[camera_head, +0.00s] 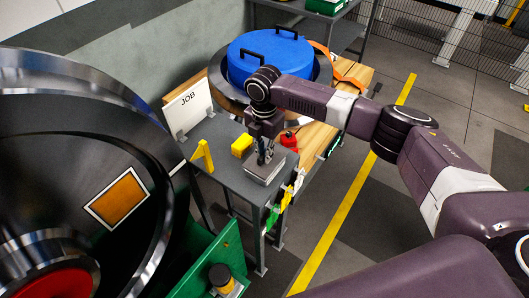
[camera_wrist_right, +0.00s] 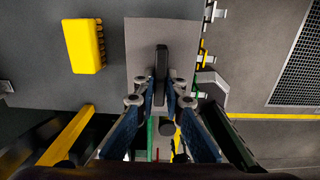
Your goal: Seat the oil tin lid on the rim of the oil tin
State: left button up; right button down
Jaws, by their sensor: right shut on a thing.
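My right gripper (camera_head: 264,158) points down over the grey table, at a flat grey block-like piece (camera_head: 262,176). In the right wrist view the fingers (camera_wrist_right: 161,98) close on a dark upright bar (camera_wrist_right: 161,62). The bar stands over a plain grey square top (camera_wrist_right: 185,35) and looks like the handle of the oil tin lid. The fingers hide where bar and square meet. I cannot tell whether this square is the lid itself, or whether it touches a rim below. I cannot clearly pick out the oil tin. My left gripper is not in view.
A yellow block (camera_head: 241,145) lies beside the grey square. A yellow bracket (camera_head: 203,157) and a JOB board (camera_head: 187,106) stand to the left. A red item (camera_head: 288,139) is behind the gripper. Coloured tags hang at the table's right edge. A large metal wheel (camera_head: 75,150) fills the left.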

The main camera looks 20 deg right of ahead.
jog(key=shift+p, duration=0.55)
dwell(0.9)
jog(key=shift+f+b, duration=0.65)
jog(key=shift+f, duration=0.45)
jog(key=shift+r, duration=0.1)
jog(key=c, duration=1.9)
grip_release()
jog(key=shift+c, duration=0.2)
notch_tip(320, 180, up, 12)
